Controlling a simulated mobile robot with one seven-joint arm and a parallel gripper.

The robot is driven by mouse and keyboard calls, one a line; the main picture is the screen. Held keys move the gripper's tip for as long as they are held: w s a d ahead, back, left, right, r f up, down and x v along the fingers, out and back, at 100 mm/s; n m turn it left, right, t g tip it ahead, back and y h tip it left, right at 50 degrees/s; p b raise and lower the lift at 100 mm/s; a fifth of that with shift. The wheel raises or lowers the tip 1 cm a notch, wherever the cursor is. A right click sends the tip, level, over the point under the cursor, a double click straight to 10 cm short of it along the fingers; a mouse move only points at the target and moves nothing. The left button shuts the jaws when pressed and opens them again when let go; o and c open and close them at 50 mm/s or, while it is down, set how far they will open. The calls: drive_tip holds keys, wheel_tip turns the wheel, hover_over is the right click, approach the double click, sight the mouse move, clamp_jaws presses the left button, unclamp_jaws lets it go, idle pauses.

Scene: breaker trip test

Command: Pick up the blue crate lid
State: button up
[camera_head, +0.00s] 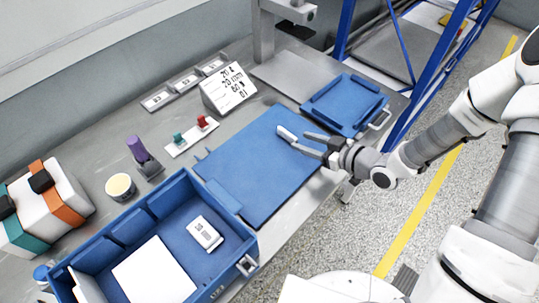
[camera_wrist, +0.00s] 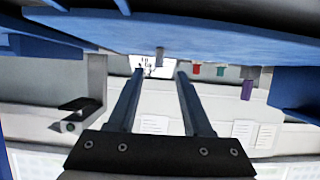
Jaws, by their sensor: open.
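The blue crate lid appears to be the large flat blue panel (camera_head: 255,160) in the middle of the bench, beside the open blue crate (camera_head: 140,228). My gripper (camera_head: 300,141) is open over the panel's right part, its two grey fingers pointing left; whether they touch it I cannot tell. A small white piece (camera_head: 286,133) shows just past the fingertips. In the wrist view, my open fingers (camera_wrist: 160,72) have nothing clearly between them, and a broad blue surface (camera_wrist: 230,35) crosses the top of the picture.
The crate holds a white device (camera_head: 205,233) and a white sheet (camera_head: 155,272). A smaller blue tray (camera_head: 345,103) lies right of the panel. A sign (camera_head: 229,88), red and green switches (camera_head: 190,135), a purple-topped tool (camera_head: 140,152) and a cup (camera_head: 120,187) stand behind. Blue posts (camera_head: 420,75) rise at the right.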

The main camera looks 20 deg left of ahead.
sight(291, 135)
drive_tip(key=shift+r+x, duration=0.1)
drive_tip(key=shift+x, duration=1.25)
drive_tip(key=shift+r+x, duration=0.15)
drive_tip(key=shift+x, duration=1.25)
drive_tip(key=shift+w, duration=0.15)
drive_tip(key=shift+c, duration=0.3)
clamp_jaws()
